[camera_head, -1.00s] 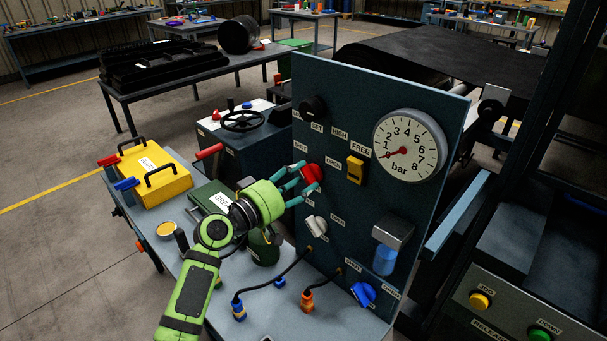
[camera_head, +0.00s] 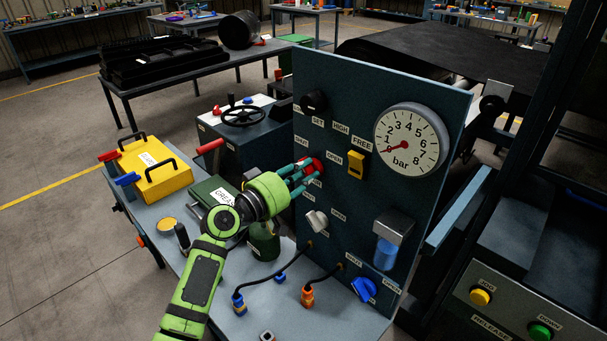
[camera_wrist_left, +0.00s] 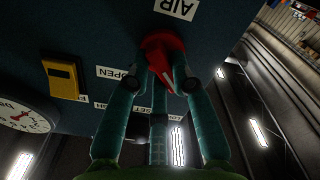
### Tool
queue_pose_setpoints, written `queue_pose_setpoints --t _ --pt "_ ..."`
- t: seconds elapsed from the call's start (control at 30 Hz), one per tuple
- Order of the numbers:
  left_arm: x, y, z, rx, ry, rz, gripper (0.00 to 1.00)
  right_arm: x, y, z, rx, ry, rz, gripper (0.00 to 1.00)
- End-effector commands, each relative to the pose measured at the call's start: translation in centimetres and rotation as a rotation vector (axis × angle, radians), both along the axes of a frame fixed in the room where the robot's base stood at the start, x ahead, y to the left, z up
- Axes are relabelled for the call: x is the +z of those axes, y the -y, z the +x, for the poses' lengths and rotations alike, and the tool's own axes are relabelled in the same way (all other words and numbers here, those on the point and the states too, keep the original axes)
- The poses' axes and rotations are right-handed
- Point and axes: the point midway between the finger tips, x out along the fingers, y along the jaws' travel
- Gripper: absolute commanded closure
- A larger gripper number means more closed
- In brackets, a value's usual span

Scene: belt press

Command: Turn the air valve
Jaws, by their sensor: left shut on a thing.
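The air valve is a red knob (camera_head: 308,163) on the dark blue upright panel (camera_head: 345,225), left of the yellow switch, with labels around it. My left gripper (camera_head: 300,178) comes in from the left and is shut on the red knob; its fingers partly hide it in the head view. In the left wrist view the red knob (camera_wrist_left: 161,54) sits between the teal fingers (camera_wrist_left: 160,85), below the AIR label (camera_wrist_left: 177,8). My right gripper is in neither view.
A round gauge (camera_head: 411,142) and yellow switch (camera_head: 356,165) are right of the valve. Grey (camera_head: 316,221) and blue (camera_head: 364,289) knobs sit lower on the panel. Hoses, a green container and a yellow toolbox (camera_head: 155,172) are on the bench.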

Motion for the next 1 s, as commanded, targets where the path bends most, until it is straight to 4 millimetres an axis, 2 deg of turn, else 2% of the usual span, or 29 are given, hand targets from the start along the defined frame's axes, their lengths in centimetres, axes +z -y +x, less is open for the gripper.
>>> queue_pose_setpoints --t 0.6,1.0 --pt "-0.7 0.1 -0.2 0.001 0.346 0.345 1.00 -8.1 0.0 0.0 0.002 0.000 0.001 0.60" --pt "-0.7 0.3 -0.3 -0.001 0.613 0.615 1.00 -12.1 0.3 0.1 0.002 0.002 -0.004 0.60"
